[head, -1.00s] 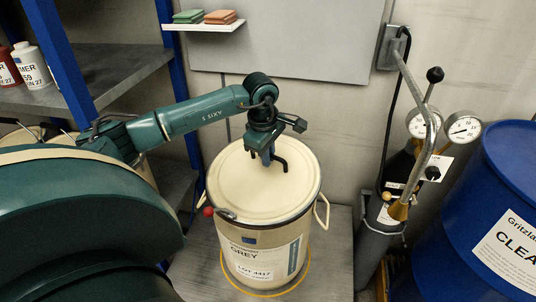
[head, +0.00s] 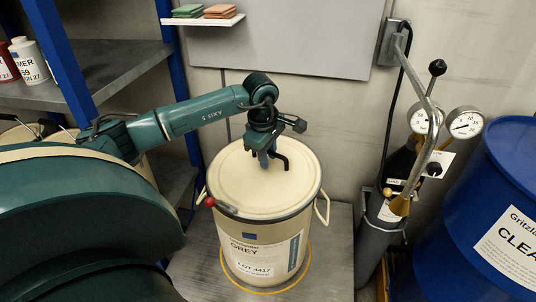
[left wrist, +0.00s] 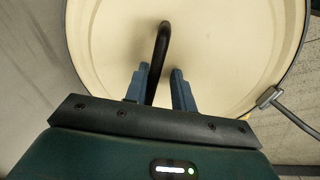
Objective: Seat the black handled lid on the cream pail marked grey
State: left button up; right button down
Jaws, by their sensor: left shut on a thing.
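The cream round lid (head: 240,180) with its black bent handle (head: 282,159) is over the top of the cream pail (head: 237,268), whose label reads GREY and LOT 4417. The lid looks level and roughly centred; I cannot tell whether its rim touches the pail all round. My left gripper (head: 268,160) points down at the lid's middle and is shut on the handle. In the left wrist view the handle (left wrist: 162,50) runs up between the blue fingers (left wrist: 162,88) over the lid (left wrist: 220,50). My right gripper is in neither view.
A red-ended lever (head: 222,207) sits at the pail's front-left rim. The pail stands on a grey platform (head: 335,255). A gas cylinder (head: 380,230) with gauges (head: 466,124) and a blue drum (head: 510,160) are to the right. Shelving (head: 105,75) is to the left.

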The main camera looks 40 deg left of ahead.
pick_arm(q)
jog(key=shift+s, duration=0.15)
